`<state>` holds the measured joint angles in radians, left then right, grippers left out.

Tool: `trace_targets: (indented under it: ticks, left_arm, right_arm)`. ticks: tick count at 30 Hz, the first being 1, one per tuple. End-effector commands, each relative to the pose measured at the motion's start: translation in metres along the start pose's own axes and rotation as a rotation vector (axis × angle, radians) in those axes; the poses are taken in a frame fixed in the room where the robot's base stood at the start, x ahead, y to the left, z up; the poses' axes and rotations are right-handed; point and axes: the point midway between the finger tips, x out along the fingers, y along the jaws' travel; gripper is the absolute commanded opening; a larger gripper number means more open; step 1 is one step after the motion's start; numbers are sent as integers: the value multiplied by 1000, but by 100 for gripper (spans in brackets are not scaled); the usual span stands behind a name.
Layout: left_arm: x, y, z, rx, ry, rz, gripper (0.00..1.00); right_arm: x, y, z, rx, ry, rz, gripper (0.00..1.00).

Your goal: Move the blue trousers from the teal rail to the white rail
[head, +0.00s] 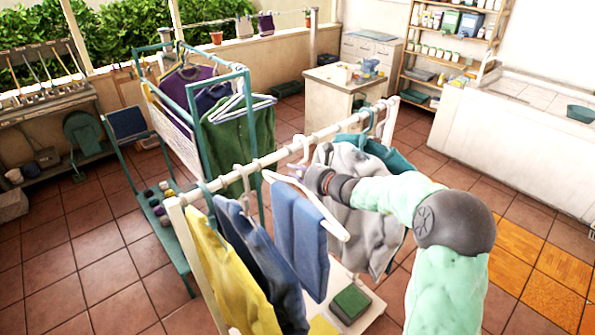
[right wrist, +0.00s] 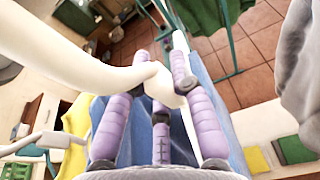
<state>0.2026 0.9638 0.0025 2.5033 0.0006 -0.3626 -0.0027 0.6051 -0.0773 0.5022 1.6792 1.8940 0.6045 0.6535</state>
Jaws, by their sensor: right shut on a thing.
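The blue trousers (head: 300,240) hang folded over a white hanger (head: 318,203) at the white rail (head: 268,159) in the head view. They hang between a darker blue garment (head: 255,260) on the left and a grey hooded top (head: 360,205) on the right. My right gripper (head: 303,173) is shut on the upper part of the hanger. The right wrist view shows its lilac fingers (right wrist: 162,75) around the white hanger, with blue cloth (right wrist: 205,125) below. I cannot tell whether the hanger's hook rests on the bar. The teal rail (head: 193,120) stands behind, left. My left gripper is out of view.
A yellow garment (head: 230,280) hangs at the near end of the white rail, a teal one (head: 390,155) at the far end. The teal rail carries purple (head: 180,85) and green clothes (head: 238,135). A green box (head: 350,303) sits on the white rail's base.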

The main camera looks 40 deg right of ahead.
Motion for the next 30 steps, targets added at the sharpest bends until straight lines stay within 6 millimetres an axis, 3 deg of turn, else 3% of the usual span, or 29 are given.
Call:
trace_targets:
  ticks: [11, 12, 15, 25, 30]
  left_arm:
    - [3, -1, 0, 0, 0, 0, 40]
    - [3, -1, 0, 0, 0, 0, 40]
    - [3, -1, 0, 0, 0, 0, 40]
    - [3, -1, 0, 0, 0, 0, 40]
    - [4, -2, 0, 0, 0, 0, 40]
  right_arm:
    - [0, -1, 0, -2, -5, -1, 0]
    - [0, -1, 0, -2, -5, -1, 26]
    - [0, -1, 0, -2, -4, -1, 51]
    - [0, 0, -5, 1, 3, 0, 51]
    - [-14, -1, -7, 0, 1, -2, 51]
